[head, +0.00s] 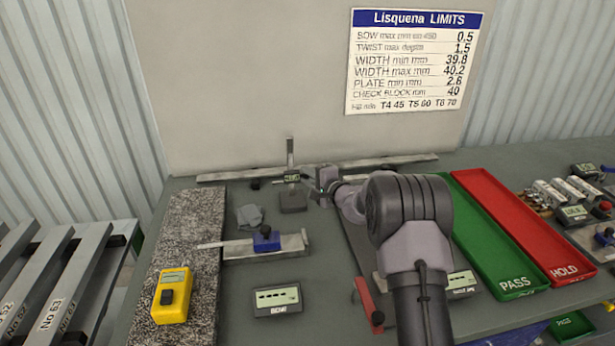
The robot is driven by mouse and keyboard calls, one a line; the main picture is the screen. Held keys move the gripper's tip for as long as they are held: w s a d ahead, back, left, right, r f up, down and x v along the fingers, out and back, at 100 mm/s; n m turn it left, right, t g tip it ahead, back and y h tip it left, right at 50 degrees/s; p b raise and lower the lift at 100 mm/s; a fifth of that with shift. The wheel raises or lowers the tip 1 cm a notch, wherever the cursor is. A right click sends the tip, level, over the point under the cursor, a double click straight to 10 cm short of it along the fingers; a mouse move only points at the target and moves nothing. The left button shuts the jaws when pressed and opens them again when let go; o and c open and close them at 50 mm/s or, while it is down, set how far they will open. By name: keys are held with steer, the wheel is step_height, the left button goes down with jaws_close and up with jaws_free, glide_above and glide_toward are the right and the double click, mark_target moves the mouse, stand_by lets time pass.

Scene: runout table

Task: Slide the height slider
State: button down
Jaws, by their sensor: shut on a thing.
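A height gauge stands upright toward the back of the table, with a dark block base (293,200) and a thin vertical column (290,152). Its height slider (292,179), with a small greenish display, sits low on the column, a little above the base. My gripper (309,184) reaches in from the right at the slider's height and is shut at the slider's right side. The fingertips are small in this view, and their exact contact is hard to make out. My arm covers part of the table to the right of the gauge.
A grey bar (240,174) lies behind the gauge. In front are a blue-clamped fixture (266,240), a yellow device (172,296) on a granite slab (191,227), and a display box (277,299). Green PASS (487,240) and red HOLD (520,225) trays lie right.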

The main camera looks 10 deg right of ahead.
step_height(320, 180, down, 2)
steer(key=shift+f+b, duration=0.1)
steer(key=shift+b, duration=0.25)
steer(key=shift+r, duration=0.3)
steer(key=c, duration=1.3)
jaws_free()
steer(key=p+v, duration=0.3)
steer(key=v, duration=1.4)
steer(key=shift+s+d, duration=0.15)
steer(key=shift+s, duration=0.05)
steer(key=shift+c, duration=0.2)
